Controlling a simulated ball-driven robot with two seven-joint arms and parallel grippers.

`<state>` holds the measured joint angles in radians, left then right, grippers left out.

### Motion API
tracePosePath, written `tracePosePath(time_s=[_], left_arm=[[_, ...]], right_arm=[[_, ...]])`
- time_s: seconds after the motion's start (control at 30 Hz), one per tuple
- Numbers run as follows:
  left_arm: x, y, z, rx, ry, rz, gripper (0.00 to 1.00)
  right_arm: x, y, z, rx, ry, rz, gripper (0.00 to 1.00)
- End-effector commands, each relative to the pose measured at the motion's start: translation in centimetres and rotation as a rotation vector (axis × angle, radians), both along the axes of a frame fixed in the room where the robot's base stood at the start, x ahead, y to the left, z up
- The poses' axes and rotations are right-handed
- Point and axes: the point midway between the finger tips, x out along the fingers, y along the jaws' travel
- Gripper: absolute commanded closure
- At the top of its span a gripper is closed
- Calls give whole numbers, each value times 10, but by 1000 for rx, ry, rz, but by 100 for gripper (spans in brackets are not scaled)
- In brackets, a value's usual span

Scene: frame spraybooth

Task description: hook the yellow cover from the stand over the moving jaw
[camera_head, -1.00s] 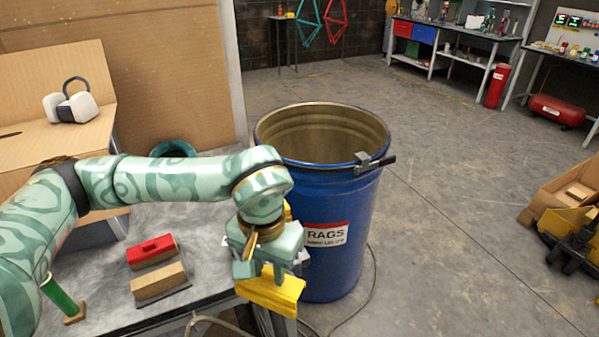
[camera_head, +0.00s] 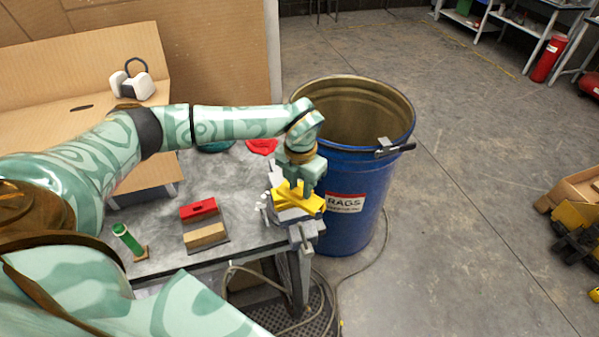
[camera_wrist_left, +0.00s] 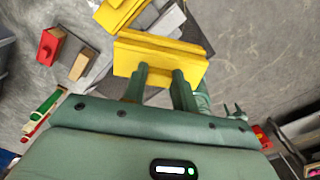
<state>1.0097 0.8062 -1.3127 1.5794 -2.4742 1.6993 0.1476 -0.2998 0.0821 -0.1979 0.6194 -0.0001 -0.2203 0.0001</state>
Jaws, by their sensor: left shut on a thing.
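My left gripper (camera_head: 301,187) is shut on a yellow cover (camera_head: 314,205), a long folded strip, at the table's right corner. The cover is level across the fingertips in the left wrist view (camera_wrist_left: 160,57). Under and beside it is a grey vise (camera_head: 290,214), partly hidden by the cover and gripper. A second yellow piece (camera_wrist_left: 120,10) sits on the grey vise (camera_wrist_left: 165,22) at the top of the wrist view, close to the held cover. I cannot tell whether the held cover touches a jaw. My right gripper is not in view.
A dark base with a red block (camera_head: 198,208) and a wooden block (camera_head: 205,236) lies on the grey table (camera_head: 235,190). A green-handled tool (camera_head: 127,239) is at left. A blue rag bin (camera_head: 352,180) stands close behind the vise. Cables hang below the table edge.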

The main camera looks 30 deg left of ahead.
Motion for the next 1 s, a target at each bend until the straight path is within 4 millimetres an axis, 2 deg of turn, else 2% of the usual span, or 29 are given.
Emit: tracePosePath(time_s=[0.1, 0.2, 0.33, 0.5, 0.9, 1.0], left_arm=[[9, 8, -3, 0, 0, 387, 100], [14, 12, -5, 0, -1, 648, 100], [17, 13, -6, -1, -1, 862, 100], [17, 12, -6, -1, 0, 954, 100], [16, 12, -4, 0, 0, 954, 100], [16, 12, -12, 0, 1, 953, 100]], right_arm=[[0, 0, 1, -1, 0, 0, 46], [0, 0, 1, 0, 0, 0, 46], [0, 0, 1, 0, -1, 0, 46], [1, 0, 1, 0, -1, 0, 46], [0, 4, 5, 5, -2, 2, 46], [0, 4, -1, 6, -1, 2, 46]])
